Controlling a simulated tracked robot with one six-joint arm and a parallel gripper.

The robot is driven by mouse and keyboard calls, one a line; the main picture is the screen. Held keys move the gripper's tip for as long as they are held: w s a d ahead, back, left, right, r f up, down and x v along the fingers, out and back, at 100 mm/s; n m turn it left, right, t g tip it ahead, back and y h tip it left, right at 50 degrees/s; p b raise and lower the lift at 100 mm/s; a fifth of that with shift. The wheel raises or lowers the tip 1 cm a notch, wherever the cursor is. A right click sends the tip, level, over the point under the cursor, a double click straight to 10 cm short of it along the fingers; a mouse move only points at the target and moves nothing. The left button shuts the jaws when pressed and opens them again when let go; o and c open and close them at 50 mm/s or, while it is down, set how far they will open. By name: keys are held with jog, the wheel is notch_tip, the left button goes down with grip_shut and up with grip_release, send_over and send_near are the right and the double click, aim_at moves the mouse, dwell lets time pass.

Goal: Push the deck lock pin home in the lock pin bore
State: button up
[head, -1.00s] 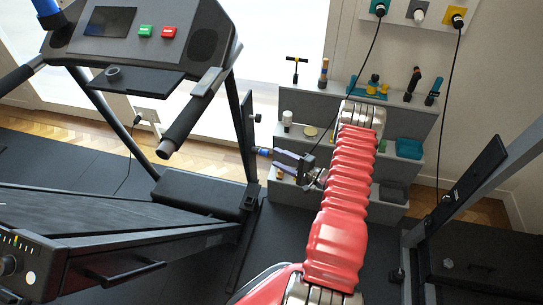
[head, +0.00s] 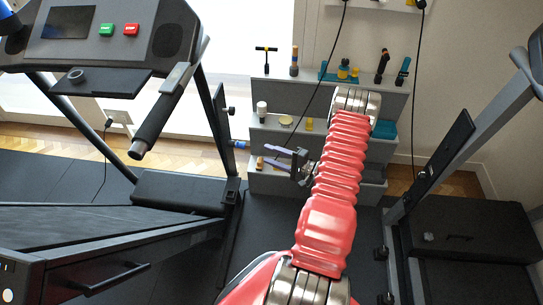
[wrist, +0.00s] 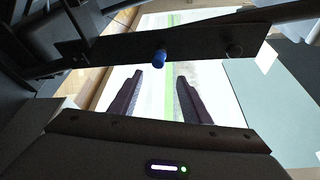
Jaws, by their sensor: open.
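The blue-ended deck lock pin (head: 240,144) sticks out to the right from a dark plate (head: 220,110) on the treadmill's near-right upright. In the wrist view the blue pin end (wrist: 160,60) stands out from the dark bar, centred ahead of my fingers. My gripper (head: 266,157) is to the right of the pin, pointing left at it, with a gap between. In the wrist view my gripper (wrist: 160,76) is open and empty, its two dark fingers apart. The bore itself is hidden, and I cannot tell how deep the pin sits.
A black knob (head: 231,110) is on the same plate above the pin; it also shows in the wrist view (wrist: 234,51). A grey stepped shelf (head: 275,102) with tools stands behind my arm. The treadmill (head: 110,225) fills the left. Another machine (head: 470,225) stands at right.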

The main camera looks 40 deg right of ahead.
jog(key=shift+w+a+r, duration=0.1)
jog(key=shift+r, duration=0.05)
jog(key=shift+c, duration=1.3)
jog(key=w+a+r+n+g+y, duration=0.1)
jog(key=a+r, duration=0.2)
jog(key=w+a+r+n+g+y, duration=0.2)
jog(key=a+r, duration=0.2)
jog(key=w+a+r+n+g+y, duration=0.1)
jog(key=a+r+n+y, duration=0.1)
jog(key=a+r, duration=0.2)
jog(key=shift+w+r, duration=0.15)
jog(key=shift+r, duration=0.1)
grip_shut()
jog(key=s+a+r+n+g, duration=0.2)
jog(key=a+r+n+g, duration=0.4)
jog(key=a+r, duration=0.65)
jog(key=s+a+r+n+g+h, duration=0.35)
jog(key=s+a+r, duration=0.35)
jog(key=s+a, duration=0.4)
jog(key=s+a+r+n+t+h, duration=0.2)
jog(key=s+r+h, duration=0.4)
jog(key=s, duration=0.3)
jog(key=shift+s+a+r+n+t, duration=0.25)
jog(key=shift+a+r+n+t, duration=0.25)
jog(key=shift+r, duration=0.4)
jog(key=shift+d, duration=0.1)
